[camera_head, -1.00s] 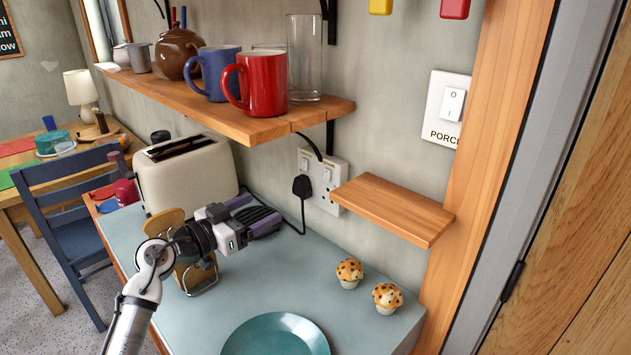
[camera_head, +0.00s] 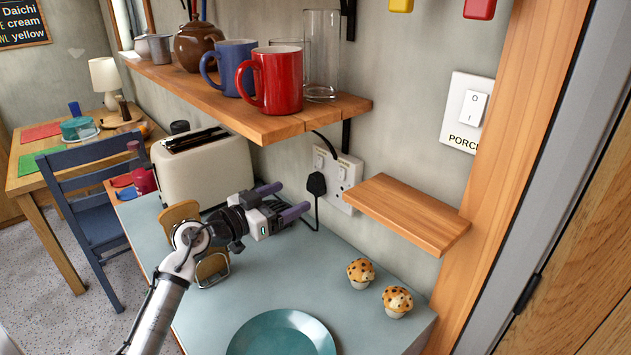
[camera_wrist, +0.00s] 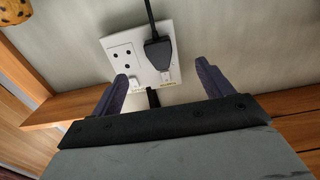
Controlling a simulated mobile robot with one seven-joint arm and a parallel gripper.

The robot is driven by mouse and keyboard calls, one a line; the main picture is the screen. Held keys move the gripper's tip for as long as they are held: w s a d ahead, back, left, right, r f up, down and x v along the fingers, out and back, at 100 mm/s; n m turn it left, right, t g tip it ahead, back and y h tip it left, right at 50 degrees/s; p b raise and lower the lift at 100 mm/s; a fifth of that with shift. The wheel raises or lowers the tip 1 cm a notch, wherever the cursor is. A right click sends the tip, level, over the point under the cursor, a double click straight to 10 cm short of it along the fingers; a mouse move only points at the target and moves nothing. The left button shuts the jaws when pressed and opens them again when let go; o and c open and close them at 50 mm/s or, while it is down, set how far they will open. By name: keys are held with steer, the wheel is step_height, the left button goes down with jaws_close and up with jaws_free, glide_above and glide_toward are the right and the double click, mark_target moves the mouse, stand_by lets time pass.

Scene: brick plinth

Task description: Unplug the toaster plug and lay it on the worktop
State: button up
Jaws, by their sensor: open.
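The black toaster plug (camera_head: 316,184) sits in the left side of the white double socket (camera_head: 347,185) on the wall, its cable hanging down to the worktop (camera_head: 262,271). The plug also shows in the wrist view (camera_wrist: 158,53), seated in the socket plate (camera_wrist: 126,56). The cream toaster (camera_head: 205,170) stands on the worktop at the back left. My gripper (camera_head: 293,200) is open and empty, to the left of the plug and apart from it. In the wrist view its two fingers (camera_wrist: 162,78) point toward the socket, with the plug between their lines.
A wooden shelf (camera_head: 270,125) with mugs hangs above the socket. A small wooden ledge (camera_head: 410,212) juts out right of it. A toast rack (camera_head: 212,270), two muffins (camera_head: 398,300) and a teal plate (camera_head: 281,335) are on the worktop. The worktop between rack and muffins is clear.

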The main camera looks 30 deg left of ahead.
mark_target(312, 186)
steer(key=x, duration=0.6)
steer(key=shift+s+d+f, duration=0.1)
steer(key=shift+w+d, duration=0.15)
steer(key=shift+w, duration=0.35)
steer(key=shift+b, duration=0.7)
stand_by(0.6)
steer(key=c, duration=1.7)
steer(key=shift+b+v, duration=1.5)
steer(key=shift+v, duration=1.5)
